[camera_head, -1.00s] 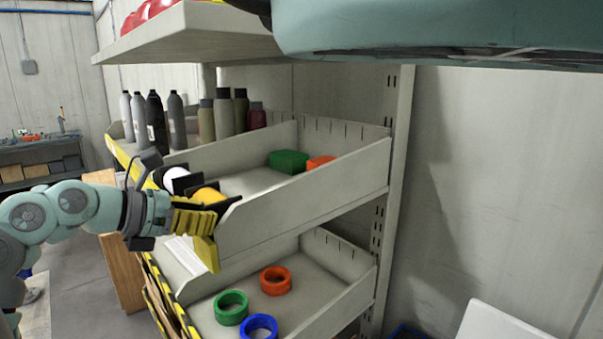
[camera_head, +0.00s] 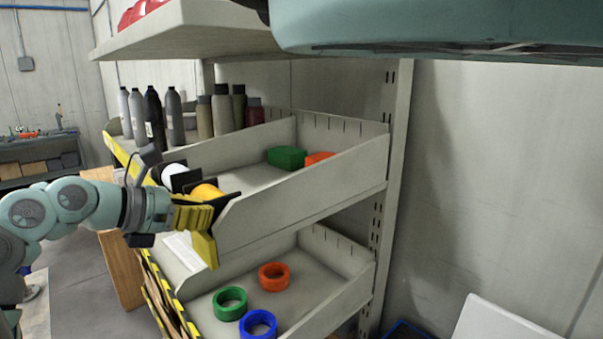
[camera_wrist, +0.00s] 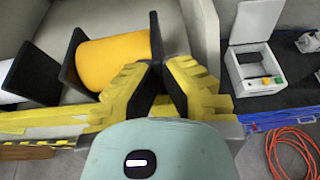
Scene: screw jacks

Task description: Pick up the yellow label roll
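The yellow label roll (camera_head: 206,192) lies on its side at the front of the middle shelf tray, between two upright black plates. In the wrist view the roll (camera_wrist: 105,62) is left of my gripper (camera_wrist: 163,68), and the right black plate (camera_wrist: 156,38) rises just behind the fingertips. The yellow fingers come close together at their tips, with a dark gap nearer the palm. I cannot tell whether they touch the plate or hold its edge. In the head view my gripper (camera_head: 208,232) is at the tray's front right corner, partly covering the roll.
A white roll (camera_head: 174,173) lies left of the yellow one. Several bottles (camera_head: 172,117) stand behind, with a green box (camera_head: 287,157) and an orange one (camera_head: 319,158) further in. The tray side wall (camera_head: 310,190) is close right. Below lie green (camera_head: 229,304), orange (camera_head: 274,276) and blue (camera_head: 258,325) rings.

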